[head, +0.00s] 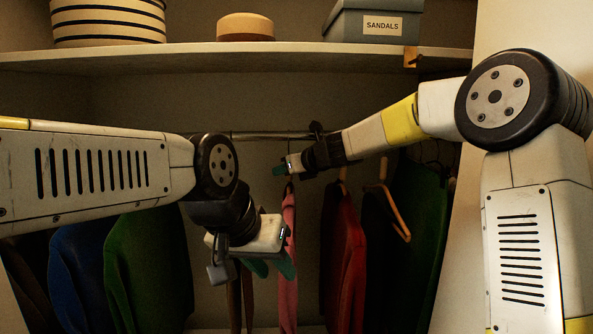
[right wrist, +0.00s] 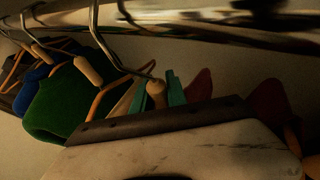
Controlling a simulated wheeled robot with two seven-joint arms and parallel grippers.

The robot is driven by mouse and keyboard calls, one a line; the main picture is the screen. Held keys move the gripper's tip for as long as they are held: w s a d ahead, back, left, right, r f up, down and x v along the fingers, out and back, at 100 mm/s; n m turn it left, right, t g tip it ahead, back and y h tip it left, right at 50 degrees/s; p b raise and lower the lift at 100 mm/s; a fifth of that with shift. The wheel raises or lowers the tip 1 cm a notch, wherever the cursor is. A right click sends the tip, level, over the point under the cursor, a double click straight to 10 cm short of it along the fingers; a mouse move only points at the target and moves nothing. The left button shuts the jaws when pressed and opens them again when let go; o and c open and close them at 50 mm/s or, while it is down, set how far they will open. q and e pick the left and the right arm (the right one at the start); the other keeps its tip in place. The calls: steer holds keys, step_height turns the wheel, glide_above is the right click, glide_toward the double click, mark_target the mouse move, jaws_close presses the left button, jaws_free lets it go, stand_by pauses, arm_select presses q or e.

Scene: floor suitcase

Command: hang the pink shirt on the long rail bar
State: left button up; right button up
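The pink shirt (head: 289,285) hangs upright, seen narrow and edge-on, below the long rail bar (head: 262,135) in the head view. My right gripper (head: 283,169) is at the top of this shirt, just under the bar. In the right wrist view its teal fingers (right wrist: 158,94) sit on both sides of a wooden hanger neck (right wrist: 157,88), apparently closed on it. The rail bar crosses the top of that view (right wrist: 200,18). I cannot tell whether this hanger's hook rests on the bar. My left gripper (head: 270,266) is lower, beside the shirt, with its teal fingers apart.
Green (head: 147,265) and blue (head: 77,275) garments hang at the left. A red garment (head: 343,260) and a dark green one (head: 418,240) hang at the right. A shelf (head: 200,57) above the bar carries boxes.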

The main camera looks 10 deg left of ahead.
steer(key=o, duration=0.5)
